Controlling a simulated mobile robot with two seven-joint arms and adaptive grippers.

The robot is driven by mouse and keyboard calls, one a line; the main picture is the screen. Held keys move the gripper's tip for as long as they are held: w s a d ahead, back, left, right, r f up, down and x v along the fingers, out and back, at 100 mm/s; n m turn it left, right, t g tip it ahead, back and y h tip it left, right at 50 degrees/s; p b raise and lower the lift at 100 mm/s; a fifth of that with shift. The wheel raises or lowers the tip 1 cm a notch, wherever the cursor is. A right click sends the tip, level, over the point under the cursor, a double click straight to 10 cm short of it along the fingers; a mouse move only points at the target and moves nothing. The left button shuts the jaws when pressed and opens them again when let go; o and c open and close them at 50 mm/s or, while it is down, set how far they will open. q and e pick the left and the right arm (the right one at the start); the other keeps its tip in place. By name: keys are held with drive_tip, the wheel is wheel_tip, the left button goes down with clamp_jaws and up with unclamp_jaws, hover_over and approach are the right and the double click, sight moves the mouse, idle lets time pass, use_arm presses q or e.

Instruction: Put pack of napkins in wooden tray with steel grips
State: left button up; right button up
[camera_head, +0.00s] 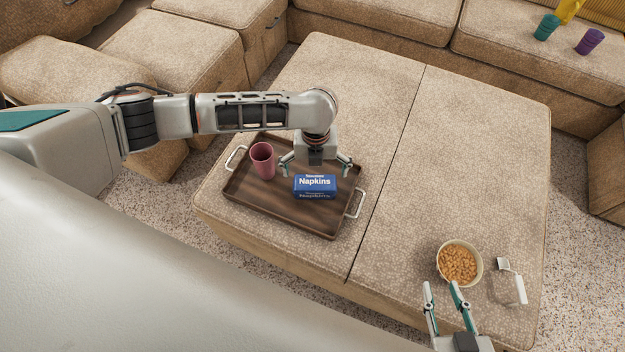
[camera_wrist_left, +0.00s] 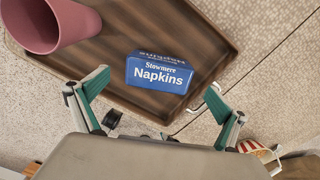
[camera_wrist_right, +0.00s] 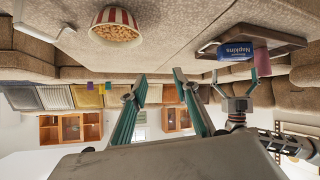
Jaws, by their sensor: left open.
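The blue pack of napkins (camera_head: 315,187) is in the wooden tray (camera_head: 265,203), toward its right side; the tray has steel grips at its left and right ends. My left gripper (camera_head: 316,168) is open, just behind and above the pack, with its fingers apart. In the left wrist view the pack (camera_wrist_left: 159,73) lies beyond the open fingertips (camera_wrist_left: 148,88), apart from them. A pink cup (camera_head: 262,160) stands in the tray left of the pack. My right gripper (camera_head: 441,288) is open and empty at the lower right, in front of a bowl.
The tray rests on a large beige ottoman (camera_head: 370,110). Teal (camera_head: 546,27) and purple (camera_head: 590,41) cups stand on the sofa behind. The ottoman's middle is clear.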

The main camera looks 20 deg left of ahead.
sight(315, 179)
use_arm(q)
wheel_tip(315, 179, up, 6)
drive_tip(key=r+p, duration=0.1)
drive_tip(key=p, duration=0.1)
drive_tip(key=s+d+n+t+h, duration=0.2)
drive_tip(key=s+d+n+h, duration=0.3)
drive_tip(key=d, duration=0.4)
drive_tip(key=s+d+n+t+h, duration=0.2)
drive_tip(key=s+d+n+h, duration=0.1)
drive_tip(key=s+d+n, duration=0.6)
drive_tip(key=s+a+n+t+y, duration=0.2)
drive_tip(key=a+n, duration=0.4)
drive_tip(key=a, duration=0.4)
drive_tip(key=s+a+n+t+y, duration=0.3)
drive_tip(key=s+a+n, duration=0.3)
drive_tip(key=a, duration=0.5)
drive_tip(key=shift+s+a+f+n+t, duration=0.2)
drive_tip(key=shift+a+n+t, duration=0.1)
drive_tip(key=shift+t, duration=0.5)
use_arm(e)
drive_tip(key=shift+s+d+f, duration=0.25)
drive_tip(key=shift+s, duration=0.2)
drive_tip(key=shift+s+d+f, duration=0.2)
drive_tip(key=shift+s+f, duration=0.05)
drive_tip(key=shift+s, duration=0.15)
